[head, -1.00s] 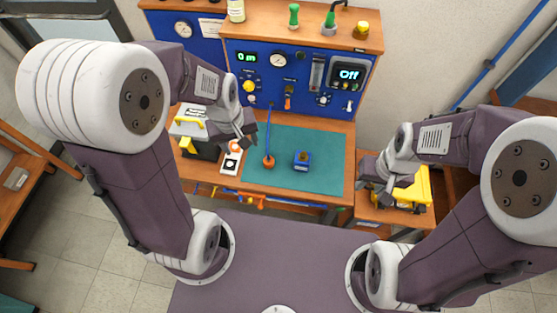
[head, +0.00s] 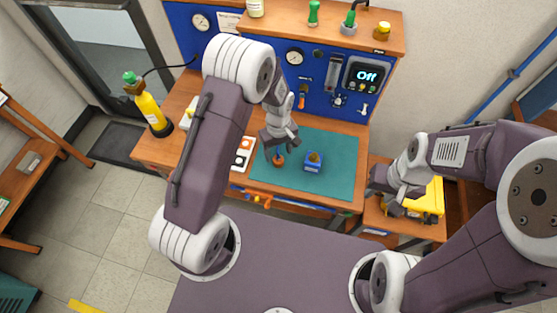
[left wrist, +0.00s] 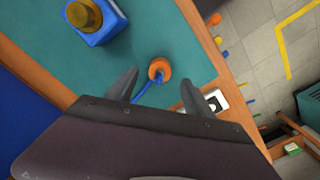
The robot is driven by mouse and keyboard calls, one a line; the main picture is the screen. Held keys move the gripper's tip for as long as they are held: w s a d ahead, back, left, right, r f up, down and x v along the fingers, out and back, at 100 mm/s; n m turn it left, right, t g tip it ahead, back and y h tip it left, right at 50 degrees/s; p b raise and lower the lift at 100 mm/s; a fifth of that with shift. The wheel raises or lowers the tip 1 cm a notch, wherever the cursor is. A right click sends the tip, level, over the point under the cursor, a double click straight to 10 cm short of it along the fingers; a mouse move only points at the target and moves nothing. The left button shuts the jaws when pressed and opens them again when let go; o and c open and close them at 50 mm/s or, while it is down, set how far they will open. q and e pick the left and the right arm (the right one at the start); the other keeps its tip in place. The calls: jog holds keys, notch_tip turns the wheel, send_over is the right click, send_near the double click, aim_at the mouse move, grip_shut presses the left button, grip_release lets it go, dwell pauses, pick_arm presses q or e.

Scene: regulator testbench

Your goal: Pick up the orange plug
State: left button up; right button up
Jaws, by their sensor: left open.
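The orange plug (head: 278,160) lies on the teal mat (head: 338,185), left of a blue block with a yellow-brown top (head: 313,167). In the left wrist view the plug (left wrist: 159,68) shows as a round orange piece with a blue cable running from it toward my gripper. My left gripper (head: 279,148) is open over the plug. In the left wrist view its fingertips (left wrist: 160,80) stand apart, one to each side of the plug, not visibly touching it. My right gripper (head: 388,198) hangs at the right, by the yellow case; its jaw opening is unclear.
The blue panel (head: 322,107) with gauges and a display reading "Off" stands behind the mat. A white-and-black switch box (head: 242,154) sits left of the plug. A yellow bottle (head: 150,110) stands at the bench's left end. The mat's right side is clear.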

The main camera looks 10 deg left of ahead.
aim_at(278, 159)
pick_arm(q)
notch_tip(278, 159, down, 4)
jog(key=shift+s+f+p, duration=0.1)
jog(key=shift+f+p, duration=0.05)
jog(key=shift+p, duration=0.2)
jog(key=shift+f, duration=0.35)
jog(key=shift+r, duration=0.1)
grip_shut()
jog(key=shift+r, duration=0.6)
notch_tip(278, 159, up, 3)
jog(key=shift+r+b, duration=0.1)
jog(key=shift+b, duration=0.25)
jog(key=s+d+r, duration=0.1)
jog(key=d+r, duration=0.2)
jog(key=d, duration=0.2)
jog(key=s+d+r+b, duration=0.1)
jog(key=d+r, duration=0.2)
jog(key=d, duration=0.3)
jog(key=shift+s+d+r, duration=0.15)
jog(key=shift+s+r, duration=0.15)
jog(key=shift+s, duration=0.1)
